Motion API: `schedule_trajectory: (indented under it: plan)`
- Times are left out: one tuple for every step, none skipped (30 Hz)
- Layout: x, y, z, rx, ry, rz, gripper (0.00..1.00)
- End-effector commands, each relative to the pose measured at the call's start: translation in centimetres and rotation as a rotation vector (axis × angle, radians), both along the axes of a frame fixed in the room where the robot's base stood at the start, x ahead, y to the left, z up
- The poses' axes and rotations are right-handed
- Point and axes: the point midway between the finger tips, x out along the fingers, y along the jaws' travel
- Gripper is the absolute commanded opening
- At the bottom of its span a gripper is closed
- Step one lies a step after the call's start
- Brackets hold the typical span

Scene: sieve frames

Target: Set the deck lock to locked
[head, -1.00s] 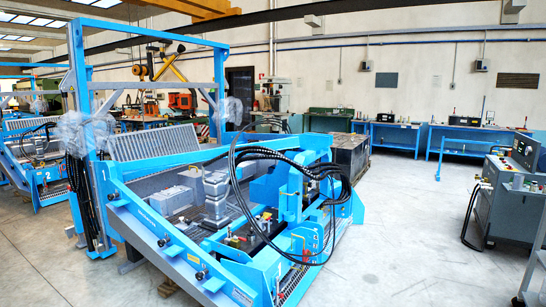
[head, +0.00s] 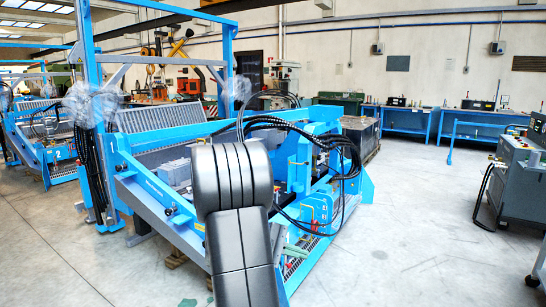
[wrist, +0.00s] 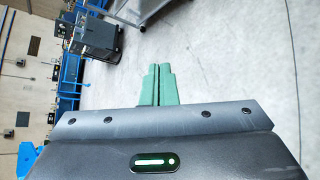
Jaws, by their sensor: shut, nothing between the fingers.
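The blue sieve frame machine (head: 150,200) fills the left and middle of the head view, with black hoses looping over it. I cannot pick out the deck lock on it; my black arm covers part of its front. My gripper (wrist: 157,85) shows in the wrist view with its green fingers together and nothing between them. Bare floor lies behind the fingers there, and they touch nothing visible.
A grey control cabinet (head: 517,190) stands at the right; a dark grey cabinet (wrist: 92,42) shows in the wrist view. Blue workbenches (head: 470,122) line the back wall. The floor (head: 430,240) between the machine and the right cabinet is clear.

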Motion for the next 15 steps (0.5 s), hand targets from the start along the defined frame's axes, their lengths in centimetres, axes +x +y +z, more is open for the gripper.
schedule_trajectory:
  plan:
    - [2.5,1.9,-1.9,-0.062,-0.012,0.048,0.0]
    - [3.7,3.0,-2.4,-0.097,-0.022,0.074,0.0]
    - [5.2,4.3,-2.9,-0.142,-0.037,0.107,0.0]
    - [6.2,5.3,-3.3,-0.173,-0.049,0.131,0.0]
    - [7.1,6.3,-3.6,-0.202,-0.06,0.152,0.0]
    - [8.2,7.5,-4.1,-0.237,-0.075,0.179,0.0]
    - [8.9,8.4,-4.4,-0.26,-0.085,0.196,0.0]
    - [9.5,9.2,-4.7,-0.281,-0.097,0.213,0.0]
    - [10.2,10.1,-5.0,-0.305,-0.11,0.232,0.0]
    - [10.6,10.7,-5.2,-0.319,-0.116,0.243,0.0]
    - [10.9,11.2,-5.3,-0.333,-0.124,0.253,0.0]
    - [11.2,11.7,-5.4,-0.346,-0.131,0.262,0.0]
    - [11.4,12.0,-5.5,-0.354,-0.136,0.269,0.0]
    - [11.5,12.3,-5.6,-0.359,-0.139,0.274,0.0]
    - [11.7,12.5,-5.6,-0.364,-0.143,0.278,0.0]
